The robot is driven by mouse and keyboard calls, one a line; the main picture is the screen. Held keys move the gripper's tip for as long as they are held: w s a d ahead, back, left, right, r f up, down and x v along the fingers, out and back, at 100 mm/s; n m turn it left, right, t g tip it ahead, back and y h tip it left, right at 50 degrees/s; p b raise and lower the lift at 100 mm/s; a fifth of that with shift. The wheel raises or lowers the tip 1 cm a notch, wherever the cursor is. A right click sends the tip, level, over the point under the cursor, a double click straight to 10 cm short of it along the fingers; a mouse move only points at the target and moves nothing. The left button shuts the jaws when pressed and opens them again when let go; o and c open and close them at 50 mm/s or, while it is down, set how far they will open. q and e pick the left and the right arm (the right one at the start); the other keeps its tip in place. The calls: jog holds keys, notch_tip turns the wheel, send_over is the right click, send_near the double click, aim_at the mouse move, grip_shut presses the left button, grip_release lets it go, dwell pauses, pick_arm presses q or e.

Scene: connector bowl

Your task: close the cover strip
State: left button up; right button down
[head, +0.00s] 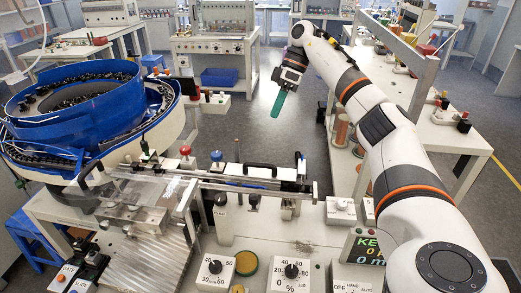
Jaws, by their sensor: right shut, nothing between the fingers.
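A long narrow track (240,187) runs from the blue bowl to the right across the front bench. A strip with a black handle (260,168) lies along its back side; it looks like the cover strip. I cannot tell from here whether it is open or closed. My right gripper (279,104) has green fingers pointing down. It is shut and empty, held in the air behind and above the track, clear of the strip. My left gripper is out of view.
A blue bowl feeder (150,125) holding dark parts stands at the left. A red knob (185,150) and a blue knob (216,156) rise near the track. Dials (291,271) and a display (368,247) are at the front. Grey floor is free behind the bench.

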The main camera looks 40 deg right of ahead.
jog(key=p, duration=0.1)
send_near(260, 171)
jog(key=w, duration=0.3)
jog(key=shift+s+a+f+p, duration=0.25)
jog(key=shift+s+a+f, duration=0.35)
jog(key=shift+a, duration=0.2)
jog(key=shift+s+a+f+p, duration=0.25)
jog(key=shift+s+a+f, duration=0.4)
jog(key=shift+a, duration=0.15)
